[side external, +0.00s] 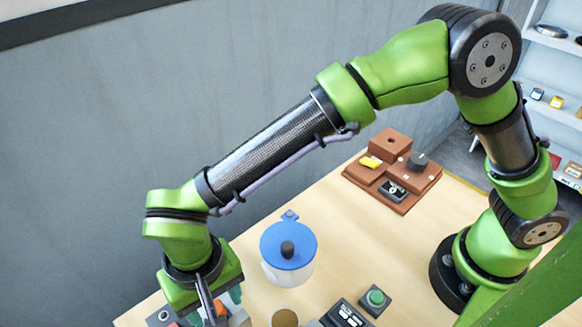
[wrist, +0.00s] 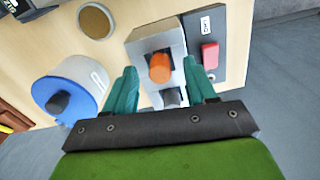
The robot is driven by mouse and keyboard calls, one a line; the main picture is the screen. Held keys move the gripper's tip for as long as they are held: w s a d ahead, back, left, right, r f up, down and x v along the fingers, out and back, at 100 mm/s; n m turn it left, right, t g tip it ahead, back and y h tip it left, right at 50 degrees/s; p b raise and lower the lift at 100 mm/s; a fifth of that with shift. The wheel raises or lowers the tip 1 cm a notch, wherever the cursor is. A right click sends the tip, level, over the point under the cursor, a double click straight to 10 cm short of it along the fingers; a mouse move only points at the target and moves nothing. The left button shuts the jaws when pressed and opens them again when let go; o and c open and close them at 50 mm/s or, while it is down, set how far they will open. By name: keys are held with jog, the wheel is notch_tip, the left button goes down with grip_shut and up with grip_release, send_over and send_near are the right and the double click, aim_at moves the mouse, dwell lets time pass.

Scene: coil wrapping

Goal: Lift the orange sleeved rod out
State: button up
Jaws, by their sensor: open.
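The orange sleeved rod (wrist: 160,67) stands in a light grey block (wrist: 150,42) in the wrist view, showing its round orange end. A dark grey knob-like piece (wrist: 172,97) sits on the same block, nearer my gripper's mount. My gripper (wrist: 161,68) is open, with one teal finger on each side of the block and the rod between them. I see no finger touching the rod. In the side external view my gripper (side external: 217,305) is low at the bottom left, and it partly hides the block and the orange rod.
A dark panel with a red switch (wrist: 210,55) stands right beside the block. A blue-lidded clear container (side external: 288,246), a round brown-topped item (side external: 285,318) and a green button box (side external: 375,300) stand nearby. A brown fixture board (side external: 393,170) lies farther back. Bare table separates them.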

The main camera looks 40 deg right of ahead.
jog(key=shift+f, duration=0.2)
grip_shut()
jog(key=shift+r, duration=0.15)
notch_tip(320, 180, up, 10)
dwell(0.5)
